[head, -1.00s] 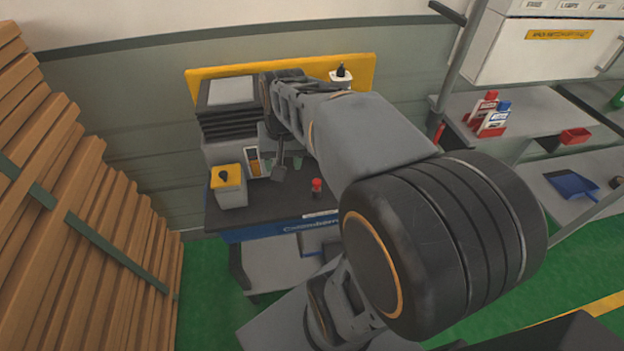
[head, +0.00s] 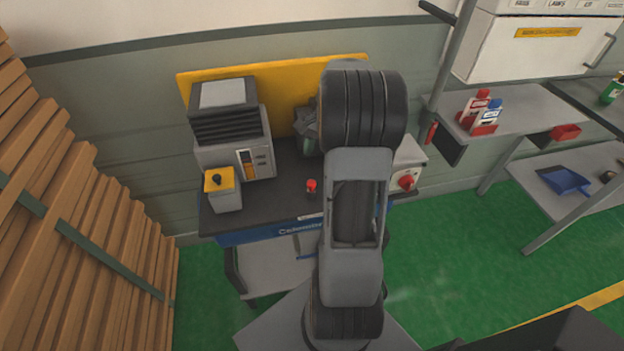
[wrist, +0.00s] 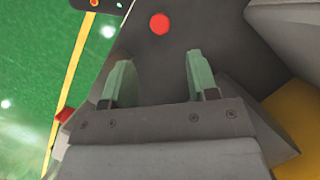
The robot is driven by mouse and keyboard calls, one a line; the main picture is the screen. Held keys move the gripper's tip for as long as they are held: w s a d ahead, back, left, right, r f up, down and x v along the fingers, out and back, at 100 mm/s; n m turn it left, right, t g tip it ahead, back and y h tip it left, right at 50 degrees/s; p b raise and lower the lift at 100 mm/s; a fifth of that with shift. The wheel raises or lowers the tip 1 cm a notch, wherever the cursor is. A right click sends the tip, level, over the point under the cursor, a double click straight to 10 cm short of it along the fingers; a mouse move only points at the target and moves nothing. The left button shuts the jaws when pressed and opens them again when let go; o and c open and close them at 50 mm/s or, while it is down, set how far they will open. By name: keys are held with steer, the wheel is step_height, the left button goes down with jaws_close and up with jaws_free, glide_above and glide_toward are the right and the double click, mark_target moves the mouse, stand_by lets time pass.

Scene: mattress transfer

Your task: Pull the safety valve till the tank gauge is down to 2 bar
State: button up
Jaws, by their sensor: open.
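A small red-topped piece (head: 311,186) stands on the dark bench top (head: 275,200) near its front edge. A round red top (wrist: 159,24) also shows in the wrist view, ahead of my fingers and apart from them. I cannot tell for sure whether it is the safety valve. My gripper (wrist: 158,78) is open, with nothing between its two pale green fingers. In the head view my gripper (head: 307,140) is partly hidden behind my arm, over the back of the bench. No tank gauge can be made out or read in either view.
A grey machine (head: 228,125) and a yellow-topped box (head: 222,190) stand left on the bench. A white box with a red knob (head: 405,181) is at its right. Stacked planks (head: 70,240) stand at left, shelves (head: 540,110) at right. Green floor lies between.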

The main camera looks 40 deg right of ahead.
mark_target(312, 182)
steer(key=x, duration=0.9)
steer(key=shift+d, duration=0.1)
jaws_close()
stand_by(0.4)
